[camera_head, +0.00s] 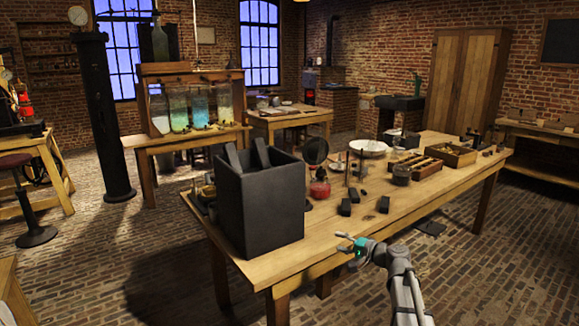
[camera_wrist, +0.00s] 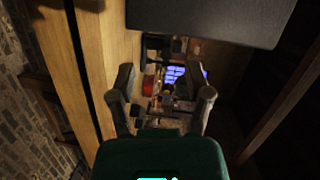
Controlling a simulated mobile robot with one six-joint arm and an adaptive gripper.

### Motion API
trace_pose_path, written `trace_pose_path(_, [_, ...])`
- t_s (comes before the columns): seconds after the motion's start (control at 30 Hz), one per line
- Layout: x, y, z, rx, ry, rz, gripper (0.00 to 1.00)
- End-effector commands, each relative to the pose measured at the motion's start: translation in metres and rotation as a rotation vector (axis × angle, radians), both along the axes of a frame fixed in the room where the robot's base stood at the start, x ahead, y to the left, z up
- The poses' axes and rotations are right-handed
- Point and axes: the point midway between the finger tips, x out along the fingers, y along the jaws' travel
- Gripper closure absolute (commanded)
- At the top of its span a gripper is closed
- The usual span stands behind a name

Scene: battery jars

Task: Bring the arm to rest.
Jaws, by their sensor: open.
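My gripper (camera_head: 346,241) is at the near edge of the wooden table (camera_head: 335,235) in the head view, with my arm coming in from the lower right. In the wrist view my gripper (camera_wrist: 163,90) has its two fingers apart with nothing held between them. The large dark box (camera_head: 262,206) stands on the table to the left of my gripper, with dark slabs sticking out of its top. A dark flat shape, which I take to be this box (camera_wrist: 210,15), fills the top of the wrist view.
Several small black blocks (camera_head: 346,207) lie on the table behind my gripper. A red-based lamp (camera_head: 320,188), a white bowl (camera_head: 368,148) and a wooden tray (camera_head: 415,167) stand farther back.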

Motion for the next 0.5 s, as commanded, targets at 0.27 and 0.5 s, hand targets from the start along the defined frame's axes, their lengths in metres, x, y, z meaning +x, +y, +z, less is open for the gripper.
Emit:
trace_pose_path(0.27, [-0.028,0.021,-0.025,-0.142,0.044,0.072,0.35])
trace_pose_path(0.5, [-0.074,0.043,-0.065,-0.365,0.125,0.184,0.35])
